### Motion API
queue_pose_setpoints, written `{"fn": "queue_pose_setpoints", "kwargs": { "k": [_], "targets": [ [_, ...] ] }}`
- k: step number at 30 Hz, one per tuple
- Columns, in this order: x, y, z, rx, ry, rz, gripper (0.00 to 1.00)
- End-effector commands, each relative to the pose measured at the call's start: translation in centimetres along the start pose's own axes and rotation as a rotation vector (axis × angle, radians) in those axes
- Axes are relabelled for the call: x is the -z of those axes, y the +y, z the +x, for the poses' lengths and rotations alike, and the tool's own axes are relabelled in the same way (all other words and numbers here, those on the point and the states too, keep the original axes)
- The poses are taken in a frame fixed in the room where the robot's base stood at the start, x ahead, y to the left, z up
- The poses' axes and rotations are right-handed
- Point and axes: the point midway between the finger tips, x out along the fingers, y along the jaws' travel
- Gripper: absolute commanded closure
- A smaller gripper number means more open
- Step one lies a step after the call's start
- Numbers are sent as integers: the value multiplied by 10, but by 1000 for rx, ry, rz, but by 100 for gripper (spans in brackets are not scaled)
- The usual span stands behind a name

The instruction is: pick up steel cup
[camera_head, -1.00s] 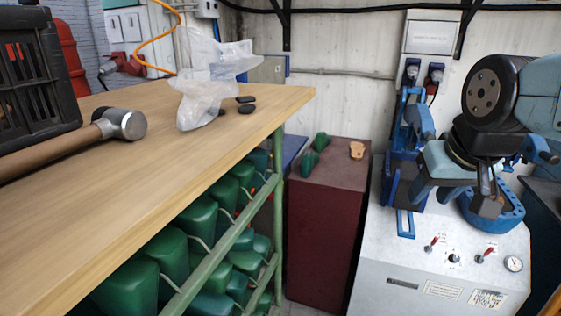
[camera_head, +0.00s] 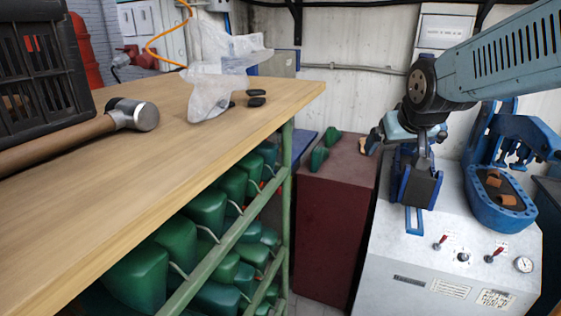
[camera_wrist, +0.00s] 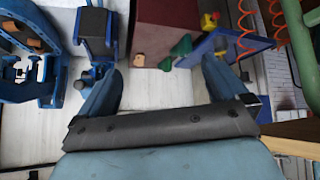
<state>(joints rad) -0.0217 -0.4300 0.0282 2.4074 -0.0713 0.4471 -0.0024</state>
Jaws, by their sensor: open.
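I see no steel cup in either current view. My gripper (camera_wrist: 162,66) is open and empty, with its two blue fingers spread apart in the wrist view. In the head view my arm reaches in from the right, and its hand hangs over the white press machine, near the maroon cabinet's right side. My wrist and the dark block below it hide part of the left blue press there.
A wooden bench (camera_head: 190,150) holds a hammer (camera_head: 133,113), black crate (camera_head: 45,70) and clear plastic bag (camera_head: 215,70). Green shoe lasts (camera_head: 140,275) fill the rack below. The maroon cabinet (camera_head: 335,220) stands beside the white machine (camera_head: 410,260) with its blue press (camera_head: 500,200).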

Motion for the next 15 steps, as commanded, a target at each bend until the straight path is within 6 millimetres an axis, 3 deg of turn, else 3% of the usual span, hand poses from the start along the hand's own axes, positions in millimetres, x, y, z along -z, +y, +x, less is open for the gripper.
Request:
{"fn": "queue_pose_setpoints", "kwargs": {
  "k": [6, 15],
  "targets": [
    [53, -14, 64, 20, 114, -58, 0],
    [108, -46, 150, 79, 283, -128, 0]
  ]
}}
